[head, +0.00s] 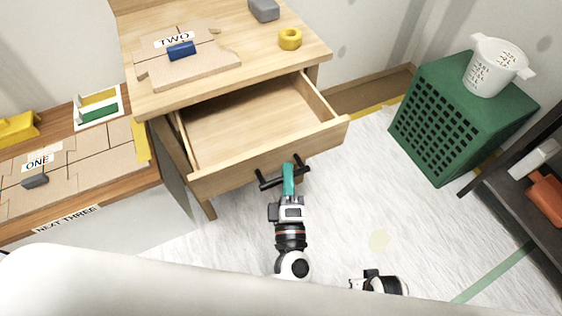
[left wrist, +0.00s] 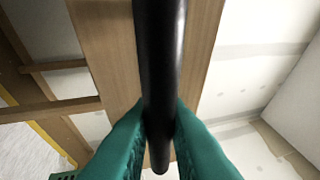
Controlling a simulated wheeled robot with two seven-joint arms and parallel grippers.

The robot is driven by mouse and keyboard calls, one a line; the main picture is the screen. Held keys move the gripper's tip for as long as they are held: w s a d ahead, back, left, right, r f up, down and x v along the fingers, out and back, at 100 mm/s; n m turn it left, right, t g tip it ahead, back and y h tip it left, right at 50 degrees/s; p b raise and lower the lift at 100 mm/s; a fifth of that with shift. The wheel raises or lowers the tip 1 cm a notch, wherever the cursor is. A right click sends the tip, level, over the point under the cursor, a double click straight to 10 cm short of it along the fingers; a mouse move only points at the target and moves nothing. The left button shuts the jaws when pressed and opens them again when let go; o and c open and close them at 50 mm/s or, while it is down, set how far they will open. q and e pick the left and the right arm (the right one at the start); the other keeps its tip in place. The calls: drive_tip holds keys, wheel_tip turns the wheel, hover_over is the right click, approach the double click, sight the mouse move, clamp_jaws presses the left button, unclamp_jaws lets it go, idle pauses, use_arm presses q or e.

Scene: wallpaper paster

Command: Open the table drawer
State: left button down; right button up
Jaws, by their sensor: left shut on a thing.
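The wooden table (head: 148,101) stands at the upper middle of the head view. Its drawer (head: 230,128) is pulled well out and looks empty inside. A black bar handle (head: 268,183) is on the drawer front (head: 325,140). My left gripper (head: 289,170) has teal fingers and is shut on this handle near its middle. In the left wrist view the black handle (left wrist: 160,70) runs between the two teal fingers, with the wooden drawer front (left wrist: 105,45) behind it. My right gripper (head: 378,283) is low in the head view, and its fingers are not clearly visible.
Cardboard pieces (head: 205,72), a blue block (head: 182,50), a yellow ring (head: 290,39) and a grey block (head: 264,10) lie on the tabletop. A dark shelf (head: 515,180) is far right. Floor between is clear.

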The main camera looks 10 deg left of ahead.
use_arm(q)
drive_tip(key=shift+s, duration=0.1)
drive_tip(key=c, duration=1.4)
unclamp_jaws()
